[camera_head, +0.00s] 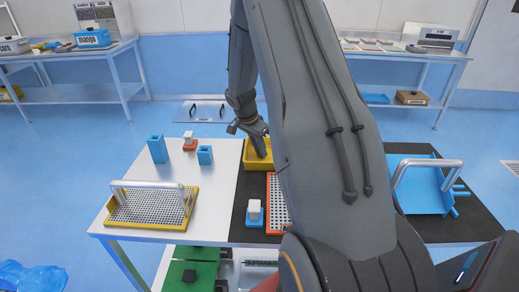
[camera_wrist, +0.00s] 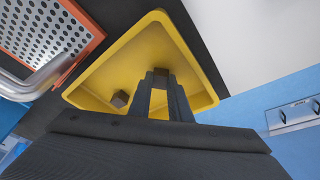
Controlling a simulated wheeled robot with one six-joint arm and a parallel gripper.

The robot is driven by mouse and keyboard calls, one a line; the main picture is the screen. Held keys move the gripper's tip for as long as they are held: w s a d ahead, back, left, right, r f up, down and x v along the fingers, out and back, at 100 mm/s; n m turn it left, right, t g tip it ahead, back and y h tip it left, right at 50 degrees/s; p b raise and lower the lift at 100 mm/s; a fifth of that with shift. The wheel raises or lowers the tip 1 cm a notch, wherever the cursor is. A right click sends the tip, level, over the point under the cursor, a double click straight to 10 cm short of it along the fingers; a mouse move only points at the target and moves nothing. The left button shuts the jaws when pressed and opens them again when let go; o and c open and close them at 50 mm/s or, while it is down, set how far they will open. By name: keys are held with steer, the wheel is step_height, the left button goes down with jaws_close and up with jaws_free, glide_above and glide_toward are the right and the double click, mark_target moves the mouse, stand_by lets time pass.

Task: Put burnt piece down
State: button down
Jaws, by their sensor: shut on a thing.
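The yellow tray (camera_head: 248,163) stands on the dark mat in the middle of the table, partly hidden by my arm. It fills much of the wrist view (camera_wrist: 190,45). My gripper (camera_wrist: 160,78) is over the tray, fingers pointing into it. It is shut on a small dark piece, the burnt piece (camera_wrist: 160,72), of which only a little shows between the fingertips. I cannot tell whether this piece touches the tray floor. Another small brown piece (camera_wrist: 120,99) lies in the tray, to the left of the fingers and apart from them.
An orange-rimmed perforated tray (camera_head: 272,200) is beside the yellow tray. A yellow-rimmed perforated tray with a handle (camera_head: 150,222) is at the left. Blue holders (camera_head: 157,149) stand at the back left, and a blue scoop-like tray (camera_head: 421,190) is at the right.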

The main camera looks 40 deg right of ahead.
steer(key=shift+f, duration=0.15)
steer(key=c, duration=1.6)
jaws_free()
steer(key=shift+c, duration=0.2)
steer(key=shift+r, duration=0.3)
steer(key=b+v, duration=0.4)
steer(key=v, duration=0.7)
steer(key=s+a+f+n+y, duration=0.2)
steer(key=s+a+n+y, duration=0.1)
steer(key=s+a+n, duration=1.3)
steer(key=s+a, duration=0.5)
steer(key=a, duration=0.3)
steer(key=shift+f+t, duration=0.4)
steer(key=shift+a, duration=0.15)
